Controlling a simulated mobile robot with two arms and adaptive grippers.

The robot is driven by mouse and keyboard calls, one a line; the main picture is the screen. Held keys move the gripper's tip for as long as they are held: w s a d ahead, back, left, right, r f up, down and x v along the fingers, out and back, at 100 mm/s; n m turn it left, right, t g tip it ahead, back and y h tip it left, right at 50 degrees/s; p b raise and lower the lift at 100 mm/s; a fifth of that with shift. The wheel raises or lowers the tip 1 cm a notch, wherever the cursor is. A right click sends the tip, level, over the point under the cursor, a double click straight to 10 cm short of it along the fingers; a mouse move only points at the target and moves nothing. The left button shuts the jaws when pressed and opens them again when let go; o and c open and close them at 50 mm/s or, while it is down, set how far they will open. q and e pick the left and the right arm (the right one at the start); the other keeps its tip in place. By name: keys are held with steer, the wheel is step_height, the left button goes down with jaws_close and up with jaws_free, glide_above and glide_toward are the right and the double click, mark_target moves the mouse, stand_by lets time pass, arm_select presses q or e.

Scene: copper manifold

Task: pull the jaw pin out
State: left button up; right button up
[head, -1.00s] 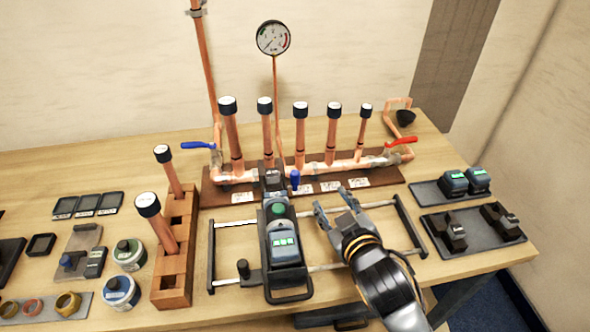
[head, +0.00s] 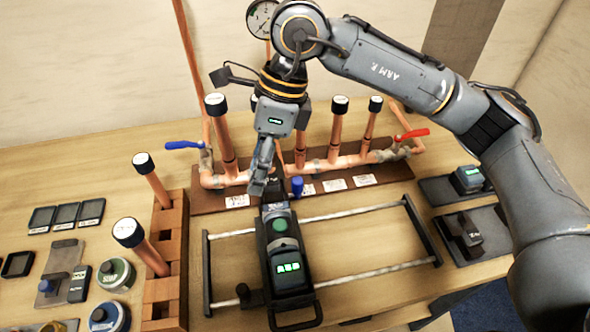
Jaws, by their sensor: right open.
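The jaw pin, with a blue head (head: 297,186), stands upright by the jaw end of the press tool (head: 284,250). The press tool is dark with a green button and a lit green display, and sits on a rail frame. My right gripper (head: 263,184) comes down from above, its fingers pointing down just left of the blue pin, over the tool's jaw head (head: 273,190). It is open, and I see nothing held in it. The fingers partly hide the jaw head; whether they touch it I cannot tell. My left gripper is out of view.
The copper manifold (head: 330,163) with several capped upright stubs stands right behind the jaw, with blue (head: 183,145) and red (head: 412,134) valve handles. A wooden block (head: 166,245) with capped pipes stands left. The rail frame (head: 365,213) is bare right of the tool.

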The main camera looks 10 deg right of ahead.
mark_target(299, 180)
steer(key=w+d+r+t+h, duration=0.2)
steer(key=w+d+h, duration=0.2)
steer(key=d, duration=0.3)
steer(key=shift+m, duration=0.4)
steer(key=f+p, duration=0.1)
steer(key=f, duration=0.3)
steer(key=f+p, duration=0.2)
steer(key=f, duration=0.2)
steer(key=f+p, duration=0.1)
steer(key=f, duration=0.3)
steer(key=shift+w+d+f, duration=0.1)
steer(key=shift+d+f, duration=0.05)
steer(key=shift+d, duration=0.1)
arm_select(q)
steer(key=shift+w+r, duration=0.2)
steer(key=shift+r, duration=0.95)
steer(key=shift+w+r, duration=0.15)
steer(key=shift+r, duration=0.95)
arm_select(e)
steer(key=shift+f, duration=0.7)
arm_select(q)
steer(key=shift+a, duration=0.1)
arm_select(e)
jaws_close()
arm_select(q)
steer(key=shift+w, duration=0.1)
